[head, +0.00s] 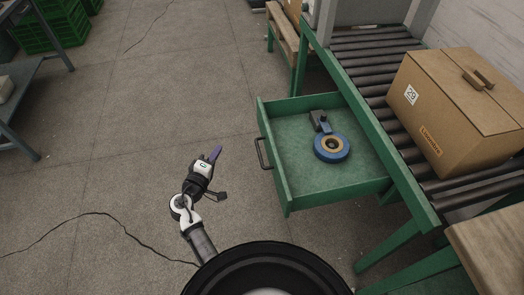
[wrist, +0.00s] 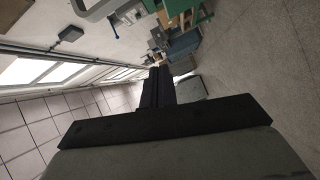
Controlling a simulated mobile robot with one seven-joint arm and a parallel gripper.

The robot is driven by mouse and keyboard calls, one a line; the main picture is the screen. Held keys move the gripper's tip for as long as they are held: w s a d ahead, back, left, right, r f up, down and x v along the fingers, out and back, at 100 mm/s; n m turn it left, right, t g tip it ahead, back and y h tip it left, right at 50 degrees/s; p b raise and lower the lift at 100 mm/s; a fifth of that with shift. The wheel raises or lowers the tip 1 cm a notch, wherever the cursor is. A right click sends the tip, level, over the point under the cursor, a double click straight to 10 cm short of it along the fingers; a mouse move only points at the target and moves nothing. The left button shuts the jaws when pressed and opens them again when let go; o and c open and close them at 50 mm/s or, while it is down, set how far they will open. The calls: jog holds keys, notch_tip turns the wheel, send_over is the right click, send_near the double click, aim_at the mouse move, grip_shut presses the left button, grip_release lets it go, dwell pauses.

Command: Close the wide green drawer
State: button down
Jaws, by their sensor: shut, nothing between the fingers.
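The wide green drawer (head: 330,106) is pulled out to the left from under the roller conveyor in the head view. Its dark bar handle (head: 263,154) is on the left front panel. A blue and orange ring-shaped roll with a dark grey part (head: 331,147) lies inside on the drawer floor. My gripper (head: 215,154) is left of the handle, apart from it, with its fingers together and empty. In the wrist view the dark fingers (wrist: 160,88) are together at the middle, and the drawer cannot be made out there.
A cardboard box (head: 455,105) sits on the roller conveyor (head: 375,62) at right. A wooden bench (head: 288,38) stands behind the drawer. Green crates (head: 35,35) and a grey table (head: 25,72) are at far left. The floor left of the drawer is clear.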

jog(key=s+d+f+g+h, duration=0.1)
jog(key=s+d+f+h, duration=0.25)
jog(key=d+f, duration=0.2)
jog(key=p, duration=0.3)
send_near(270, 142)
jog(key=w, duration=0.4)
jog(key=shift+w+d+r+p, duration=0.1)
jog(key=shift+w+d+p, duration=0.15)
jog(key=shift+d, duration=0.15)
jog(key=shift+w+d+p, duration=0.15)
jog(key=shift+d+p, duration=0.1)
jog(key=shift+d, duration=0.2)
jog(key=shift+w+d, duration=0.15)
jog(key=shift+d, duration=0.4)
jog(key=shift+d+f, duration=0.1)
jog(key=shift+f, duration=0.1)
